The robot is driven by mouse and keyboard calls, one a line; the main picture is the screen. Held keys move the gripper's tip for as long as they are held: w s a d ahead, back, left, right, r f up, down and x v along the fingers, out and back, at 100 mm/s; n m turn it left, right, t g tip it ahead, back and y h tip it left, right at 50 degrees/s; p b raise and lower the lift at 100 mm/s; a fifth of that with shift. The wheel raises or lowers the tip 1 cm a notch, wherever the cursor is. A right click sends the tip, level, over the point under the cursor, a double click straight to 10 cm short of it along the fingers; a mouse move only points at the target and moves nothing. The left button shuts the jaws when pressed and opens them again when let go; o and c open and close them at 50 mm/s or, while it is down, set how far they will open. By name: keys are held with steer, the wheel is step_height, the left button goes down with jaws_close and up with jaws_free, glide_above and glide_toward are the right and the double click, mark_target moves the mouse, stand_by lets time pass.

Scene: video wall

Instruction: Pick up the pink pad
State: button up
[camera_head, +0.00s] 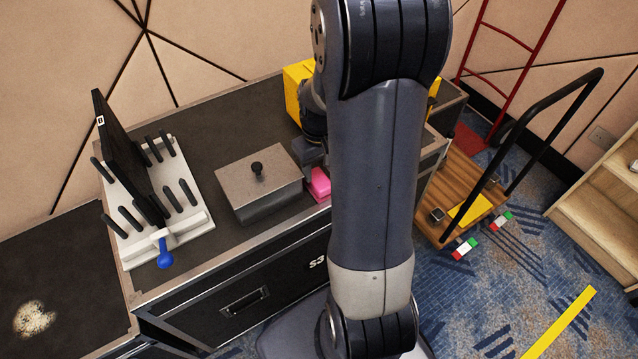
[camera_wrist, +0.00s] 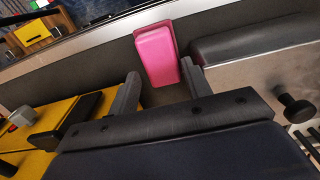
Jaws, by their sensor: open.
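The pink pad (camera_head: 319,184) lies on the dark case top (camera_head: 207,122), just right of a grey metal box, partly hidden by my arm in the head view. In the wrist view the pink pad (camera_wrist: 157,56) is a rounded block just beyond my gripper (camera_wrist: 160,82). The two fingers are apart, with the pad's near end close to the right fingertip. I cannot tell whether they touch. In the head view my gripper is mostly hidden behind my arm.
The grey metal box (camera_head: 258,183) with a black knob stands left of the pad. A yellow object (camera_head: 296,91) stands behind. A white rack (camera_head: 185,222) with black pegs and a blue-handled tool (camera_head: 164,254) is farther left. A wooden cart (camera_head: 462,196) stands right, on the carpet.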

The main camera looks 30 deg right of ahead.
mark_target(319, 178)
step_height(319, 178, down, 4)
steer(key=shift+r, duration=0.1)
steer(key=shift+c, duration=0.6)
steer(key=c, duration=0.5)
step_height(319, 178, up, 18)
steer(key=shift+p, duration=0.95)
